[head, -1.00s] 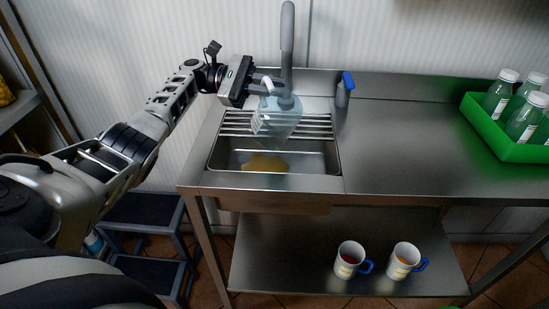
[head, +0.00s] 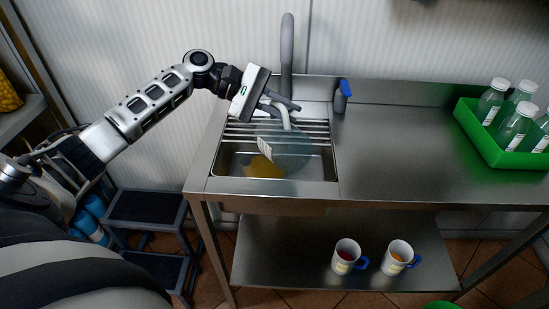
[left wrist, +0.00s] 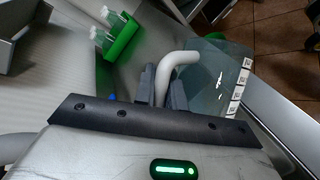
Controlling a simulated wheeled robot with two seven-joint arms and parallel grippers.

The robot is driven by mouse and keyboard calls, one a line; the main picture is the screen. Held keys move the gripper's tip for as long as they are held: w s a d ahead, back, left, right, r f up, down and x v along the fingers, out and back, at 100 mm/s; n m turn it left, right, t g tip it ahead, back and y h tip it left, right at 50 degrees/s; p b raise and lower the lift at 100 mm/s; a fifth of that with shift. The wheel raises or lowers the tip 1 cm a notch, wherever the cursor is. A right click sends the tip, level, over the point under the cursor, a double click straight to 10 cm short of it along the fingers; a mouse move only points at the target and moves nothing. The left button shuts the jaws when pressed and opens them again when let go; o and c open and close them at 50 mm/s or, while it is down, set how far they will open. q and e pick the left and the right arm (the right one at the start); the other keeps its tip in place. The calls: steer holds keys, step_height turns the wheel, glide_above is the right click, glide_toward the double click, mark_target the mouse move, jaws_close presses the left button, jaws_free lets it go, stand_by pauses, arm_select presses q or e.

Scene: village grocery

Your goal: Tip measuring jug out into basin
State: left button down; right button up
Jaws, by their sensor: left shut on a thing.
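The clear measuring jug (head: 287,151) hangs tilted over the metal basin (head: 312,178) in the head view. My left gripper (head: 287,107) is shut on the jug's pale handle, above the basin's rear rack. In the left wrist view the jug (left wrist: 205,88) shows with its white scale marks, and the left gripper (left wrist: 163,88) has its fingers on either side of the curved handle. A yellow-orange patch (head: 262,168) lies in the basin, partly seen past the jug. No liquid can be made out inside the jug. My right gripper is out of view.
A grey tap (head: 287,45) rises behind the basin, with a blue-topped bottle (head: 342,97) to its right. A green crate (head: 485,140) of bottles stands at the counter's right. Two mugs (head: 347,256) stand on the lower shelf. The middle of the counter is clear.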

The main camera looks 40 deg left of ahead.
mark_target(299, 134)
arm_select(q)
steer(key=d+y+b, duration=0.1)
steer(key=s+d+f+m+b, duration=0.1)
steer(key=b, duration=0.1)
steer(key=s+d+f+m+y+b, duration=0.1)
steer(key=d+b, duration=0.1)
steer(key=shift+s+t+y, duration=0.25)
steer(key=shift+t+y, duration=0.05)
steer(key=shift+t, duration=0.1)
steer(key=shift+s+d+r+m+y+b, duration=0.3)
steer(key=shift+s+d+m+y+b, duration=0.4)
steer(key=shift+b, duration=0.4)
steer(key=shift+s+d+r+t+p, duration=0.15)
steer(key=shift+d+r+t+p, duration=0.15)
steer(key=shift+d+r+p, duration=0.6)
steer(key=s+d+f+m+t+y, duration=0.6)
steer(key=d+f+m+y, duration=0.1)
steer(key=d+f+y, duration=0.1)
steer(key=shift+s+d+t+y, duration=0.4)
steer(key=shift+d+y, duration=0.1)
steer(key=shift+d, duration=0.35)
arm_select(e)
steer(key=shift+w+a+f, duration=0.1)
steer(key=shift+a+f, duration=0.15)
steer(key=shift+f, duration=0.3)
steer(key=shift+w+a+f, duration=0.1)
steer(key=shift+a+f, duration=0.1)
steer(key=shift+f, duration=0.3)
